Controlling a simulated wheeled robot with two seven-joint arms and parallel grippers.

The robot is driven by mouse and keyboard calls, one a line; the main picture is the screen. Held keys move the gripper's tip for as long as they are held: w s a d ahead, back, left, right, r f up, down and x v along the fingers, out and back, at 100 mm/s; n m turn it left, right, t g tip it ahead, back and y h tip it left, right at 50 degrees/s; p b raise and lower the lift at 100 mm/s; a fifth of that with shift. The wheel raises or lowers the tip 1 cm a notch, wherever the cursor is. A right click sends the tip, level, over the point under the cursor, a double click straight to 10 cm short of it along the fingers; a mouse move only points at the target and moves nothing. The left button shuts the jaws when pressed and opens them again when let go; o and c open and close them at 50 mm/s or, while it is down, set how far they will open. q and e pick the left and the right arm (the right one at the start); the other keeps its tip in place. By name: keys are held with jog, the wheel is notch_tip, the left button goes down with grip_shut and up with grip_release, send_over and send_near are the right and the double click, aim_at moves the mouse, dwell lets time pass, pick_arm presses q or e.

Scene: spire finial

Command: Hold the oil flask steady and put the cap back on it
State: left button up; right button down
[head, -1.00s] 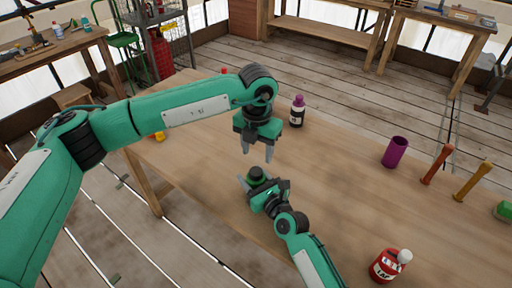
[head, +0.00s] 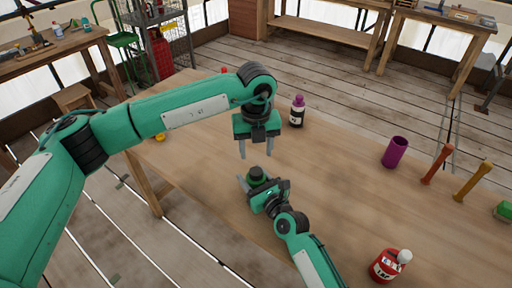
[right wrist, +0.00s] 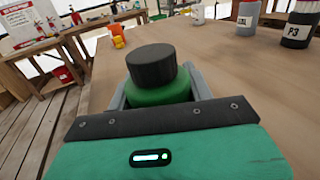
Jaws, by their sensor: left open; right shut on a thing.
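The oil flask is green (right wrist: 160,93), and a black cap (right wrist: 152,66) sits upright on top of it in the right wrist view. From here I cannot tell whether the cap is fully seated. My right gripper (head: 254,184) is shut around the flask on the table, one finger on each side. In the head view the flask is small, with its dark top (head: 256,172) showing between the fingers. My left gripper (head: 256,149) is open and empty, pointing down just above the flask, apart from it.
The table between the grippers and the cup is clear.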

aim_at(256, 171)
pick_arm(q)
jog(key=shift+f, duration=3.95)
jog(key=c, duration=1)
jog(key=m, duration=0.8)
jog(key=shift+m, duration=0.4)
jog(key=m, duration=0.4)
jog(key=shift+m, duration=0.3)
jog(key=m, duration=0.5)
jog(key=shift+m, duration=0.3)
jog(key=o, duration=1.1)
